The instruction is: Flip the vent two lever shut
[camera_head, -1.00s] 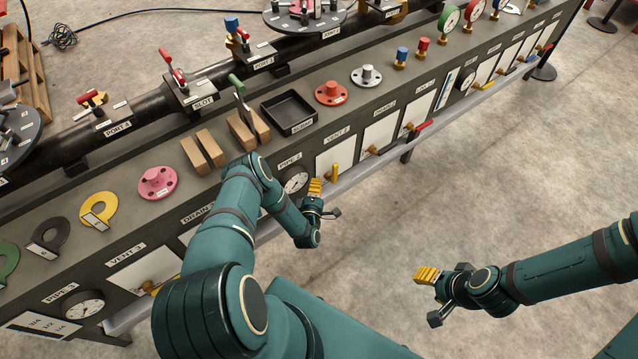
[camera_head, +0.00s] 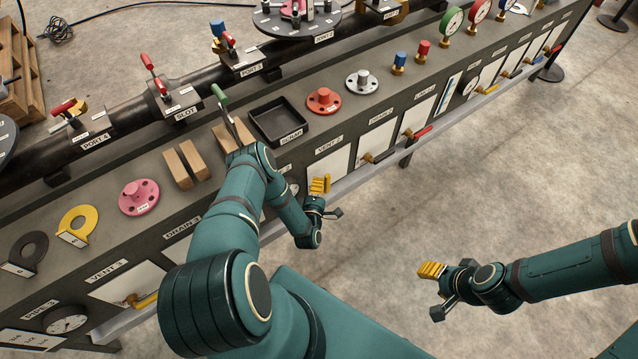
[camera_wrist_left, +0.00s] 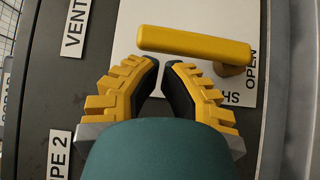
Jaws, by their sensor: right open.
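The vent two lever (camera_wrist_left: 195,44) is a yellow bar lying across the top of the left wrist view. Its pivot end is at the right, beside the word OPEN; a second word starting "SH" is partly covered by my finger. My left gripper (camera_wrist_left: 162,68) has its fingertips close together just below the bar, with nothing visible between them. In the head view my left gripper (camera_head: 320,185) is in front of the white VENT 2 panel (camera_head: 327,162) and largely hides the lever. My right gripper (camera_head: 432,270) is open and empty, out over the floor.
A grey rail (camera_head: 375,174) runs along the bench front below the panels. A black tray (camera_head: 279,121) and a red flange (camera_head: 323,101) sit on the bench top. The floor (camera_head: 520,190) is clear.

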